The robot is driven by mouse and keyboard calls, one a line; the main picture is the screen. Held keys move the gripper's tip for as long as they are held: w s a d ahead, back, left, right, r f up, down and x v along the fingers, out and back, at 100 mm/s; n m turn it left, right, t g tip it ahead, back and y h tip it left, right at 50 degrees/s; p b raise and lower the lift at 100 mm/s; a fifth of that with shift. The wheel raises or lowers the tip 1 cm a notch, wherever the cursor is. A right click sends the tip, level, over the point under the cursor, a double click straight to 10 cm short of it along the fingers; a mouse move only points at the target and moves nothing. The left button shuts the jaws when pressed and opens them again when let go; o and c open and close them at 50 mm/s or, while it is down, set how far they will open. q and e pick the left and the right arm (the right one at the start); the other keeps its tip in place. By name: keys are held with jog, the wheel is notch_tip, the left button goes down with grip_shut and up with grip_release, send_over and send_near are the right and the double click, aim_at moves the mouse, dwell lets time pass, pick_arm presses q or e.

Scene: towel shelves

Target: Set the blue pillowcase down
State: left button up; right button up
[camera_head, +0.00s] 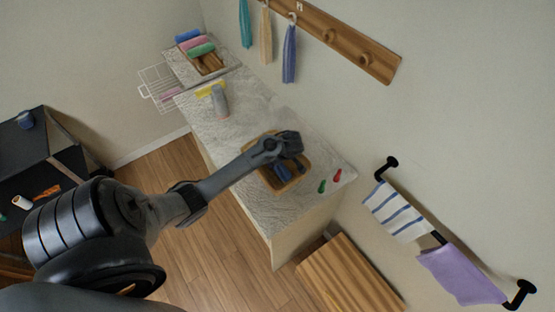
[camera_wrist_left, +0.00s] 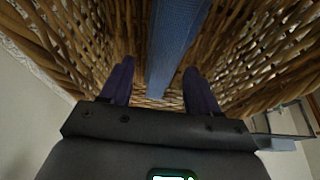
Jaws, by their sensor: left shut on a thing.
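The blue pillowcase (camera_wrist_left: 175,40) is a long narrow folded strip between the two dark fingers of my left gripper (camera_wrist_left: 158,72) in the left wrist view. Woven wicker walls surround it there. In the head view my left gripper (camera_head: 290,152) is over the wicker basket (camera_head: 304,177) on the marble counter, and part of the blue cloth (camera_head: 282,172) shows inside the basket. My left gripper is shut on the pillowcase. My arm hides part of the basket. Whether the cloth touches the basket floor I cannot tell. My right gripper is not in view.
A green item (camera_head: 322,186) and a red item (camera_head: 338,175) lie right of the basket. The middle counter is clear.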

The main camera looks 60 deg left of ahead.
pick_arm(q)
jog(key=shift+f, duration=0.15)
jog(key=shift+f, duration=0.1)
jog(key=o, duration=1.1)
